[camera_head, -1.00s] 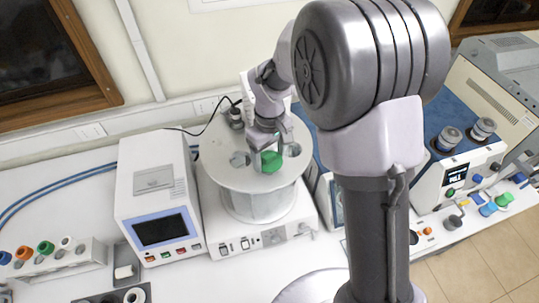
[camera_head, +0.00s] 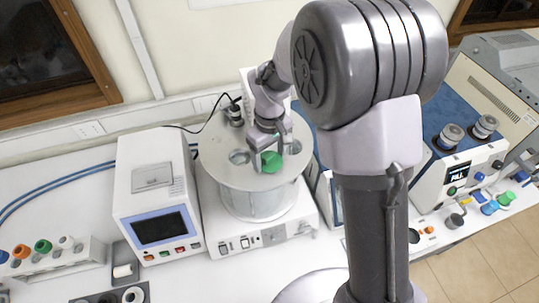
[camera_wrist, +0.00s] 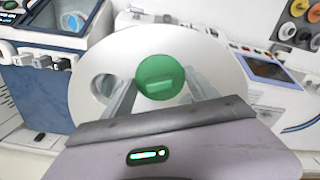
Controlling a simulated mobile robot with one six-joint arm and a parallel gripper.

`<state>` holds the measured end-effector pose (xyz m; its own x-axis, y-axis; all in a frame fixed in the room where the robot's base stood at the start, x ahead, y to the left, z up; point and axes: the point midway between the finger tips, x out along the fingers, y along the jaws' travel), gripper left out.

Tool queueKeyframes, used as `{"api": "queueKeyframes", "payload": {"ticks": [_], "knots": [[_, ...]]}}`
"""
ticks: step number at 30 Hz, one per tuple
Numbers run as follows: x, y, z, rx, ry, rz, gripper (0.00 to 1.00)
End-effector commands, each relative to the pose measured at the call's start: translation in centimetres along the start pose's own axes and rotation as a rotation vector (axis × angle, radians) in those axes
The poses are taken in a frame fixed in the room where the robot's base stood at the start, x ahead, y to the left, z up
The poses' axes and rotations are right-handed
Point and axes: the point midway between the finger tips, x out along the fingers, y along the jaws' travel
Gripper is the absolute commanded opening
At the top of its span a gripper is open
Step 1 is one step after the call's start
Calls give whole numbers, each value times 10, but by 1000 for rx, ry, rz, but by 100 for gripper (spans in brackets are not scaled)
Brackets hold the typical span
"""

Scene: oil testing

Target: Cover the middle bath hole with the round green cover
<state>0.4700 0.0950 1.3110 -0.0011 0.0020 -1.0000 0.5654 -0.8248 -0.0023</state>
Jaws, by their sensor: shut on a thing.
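The round green cover (camera_head: 271,161) lies at the front middle of the bath's pale round top (camera_head: 222,176), between two side holes. It also shows in the wrist view (camera_wrist: 160,78), with a raised bar handle. The left bath hole (camera_head: 239,157) is uncovered; the right hole (camera_head: 294,147) is partly behind a finger. The middle hole is hidden under the cover. I cannot tell whether the cover rests fully on the top.
A corded fitting (camera_head: 235,115) stands on the bath's back left. A white box with a dark screen (camera_head: 160,228) stands close on the left. A blue-and-white machine (camera_head: 447,185) stands at the right. A rack with coloured caps (camera_head: 55,255) is at the far left.

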Motion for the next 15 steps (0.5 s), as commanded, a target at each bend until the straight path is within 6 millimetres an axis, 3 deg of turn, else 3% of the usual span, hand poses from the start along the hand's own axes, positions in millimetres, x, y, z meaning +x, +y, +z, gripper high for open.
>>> {"api": "queueKeyframes", "payload": {"ticks": [1, 2, 3, 15], "knots": [[2, 0, 0, 0, 0, 0, 29], [2, 0, 0, 0, 0, 0, 70], [1, 0, 0, 0, 0, 0, 77], [-6, 0, 0, 0, 1, 0, 77]]}}
